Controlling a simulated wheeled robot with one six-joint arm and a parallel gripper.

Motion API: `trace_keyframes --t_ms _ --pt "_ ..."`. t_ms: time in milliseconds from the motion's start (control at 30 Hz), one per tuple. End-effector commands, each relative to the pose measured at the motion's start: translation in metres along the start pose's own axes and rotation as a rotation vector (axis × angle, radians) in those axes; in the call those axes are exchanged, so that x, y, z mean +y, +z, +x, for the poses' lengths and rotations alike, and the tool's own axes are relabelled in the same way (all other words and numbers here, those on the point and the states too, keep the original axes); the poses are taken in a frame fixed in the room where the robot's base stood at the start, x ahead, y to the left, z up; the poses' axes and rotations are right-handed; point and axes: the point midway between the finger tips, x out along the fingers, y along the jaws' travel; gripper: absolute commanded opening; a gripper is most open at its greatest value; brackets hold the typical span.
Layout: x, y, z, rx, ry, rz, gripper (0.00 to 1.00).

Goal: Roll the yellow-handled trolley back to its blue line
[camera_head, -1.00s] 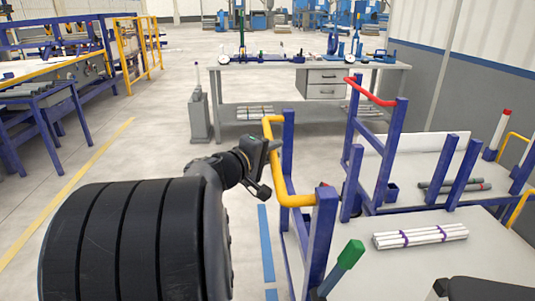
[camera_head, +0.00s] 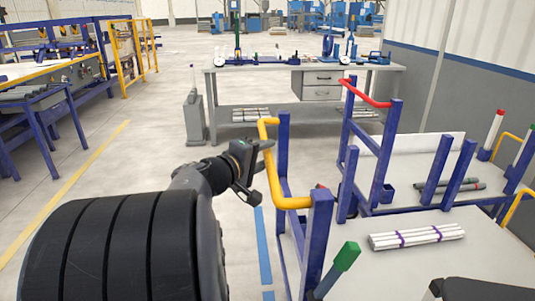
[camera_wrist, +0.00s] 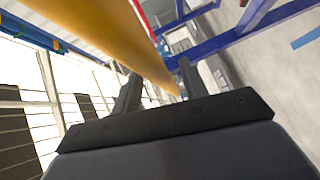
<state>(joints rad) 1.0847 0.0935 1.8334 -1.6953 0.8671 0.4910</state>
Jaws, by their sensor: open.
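The trolley's yellow handle (camera_head: 275,180) is joined to blue posts (camera_head: 318,240) on the near left side of a pale deck (camera_head: 405,265). A blue line (camera_head: 263,245) is on the floor just left of the trolley; part of it is hidden by my arm. My gripper (camera_head: 260,170) is open at the left of the handle. In the wrist view the yellow handle (camera_wrist: 110,35) runs from the upper left towards the gap between my two fingers (camera_wrist: 158,85). I cannot tell whether they touch it.
A bundle of white pipes (camera_head: 417,237) lies on the deck. A red-handled trolley (camera_head: 370,95) stands behind it. A grey workbench (camera_head: 300,85) is at the back. Open floor lies left, with a yellow line (camera_head: 65,190).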

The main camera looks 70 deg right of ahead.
Motion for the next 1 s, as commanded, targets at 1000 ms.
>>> trace_keyframes --t_ms 1000 --pt "-0.001 0.001 -0.092 0.000 -0.002 0.000 0.41"
